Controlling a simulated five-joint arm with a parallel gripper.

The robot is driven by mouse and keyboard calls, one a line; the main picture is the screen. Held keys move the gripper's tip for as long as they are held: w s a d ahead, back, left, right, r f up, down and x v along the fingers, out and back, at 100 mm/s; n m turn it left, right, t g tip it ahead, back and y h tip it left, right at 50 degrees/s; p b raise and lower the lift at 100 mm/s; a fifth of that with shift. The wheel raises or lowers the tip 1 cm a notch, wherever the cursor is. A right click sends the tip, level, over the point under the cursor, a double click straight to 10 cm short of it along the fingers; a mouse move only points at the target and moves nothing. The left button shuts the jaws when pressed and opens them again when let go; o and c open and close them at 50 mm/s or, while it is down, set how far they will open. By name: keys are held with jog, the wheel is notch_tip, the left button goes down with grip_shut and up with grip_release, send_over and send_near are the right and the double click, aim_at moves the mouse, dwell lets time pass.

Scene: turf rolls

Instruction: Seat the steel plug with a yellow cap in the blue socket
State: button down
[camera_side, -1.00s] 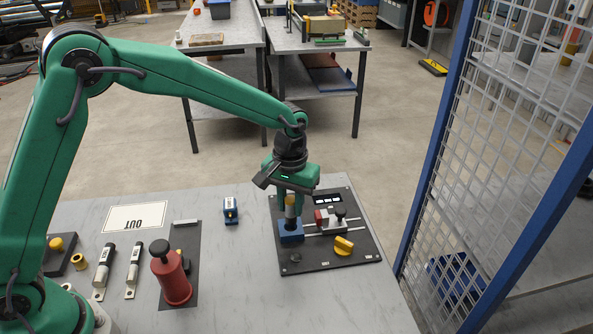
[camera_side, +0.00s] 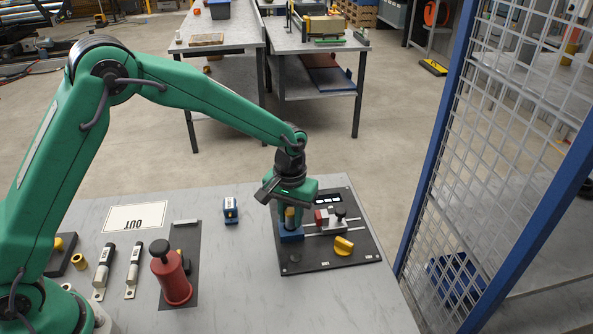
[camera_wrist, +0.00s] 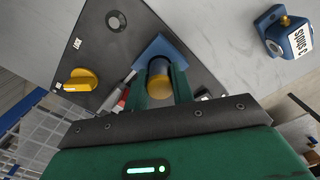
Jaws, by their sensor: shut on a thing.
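The steel plug with a yellow cap (camera_side: 290,214) stands upright at the blue socket (camera_side: 291,236) on the dark panel. In the wrist view the yellow cap (camera_wrist: 158,67) is between my two green fingers, and the blue socket (camera_wrist: 150,48) shows around and behind it. My gripper (camera_side: 290,208) is shut on the plug from above. The plug's lower end is hidden in or behind the socket, so I cannot tell how deep it sits.
The dark panel (camera_side: 340,262) also carries a yellow knob (camera_side: 343,246) and a red-and-grey slide clamp (camera_side: 329,219). A blue block with a label (camera_side: 230,210) stands left of it. A red cylinder with a black knob (camera_side: 173,275) stands farther left. The bench between them is clear.

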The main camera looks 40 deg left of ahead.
aim_at(291, 211)
jog(key=shift+f, duration=0.2)
jog(key=c, duration=1.2)
grip_release()
jog(key=shift+r, duration=0.15)
notch_tip(291, 211, up, 12)
jog(key=shift+r, duration=0.1)
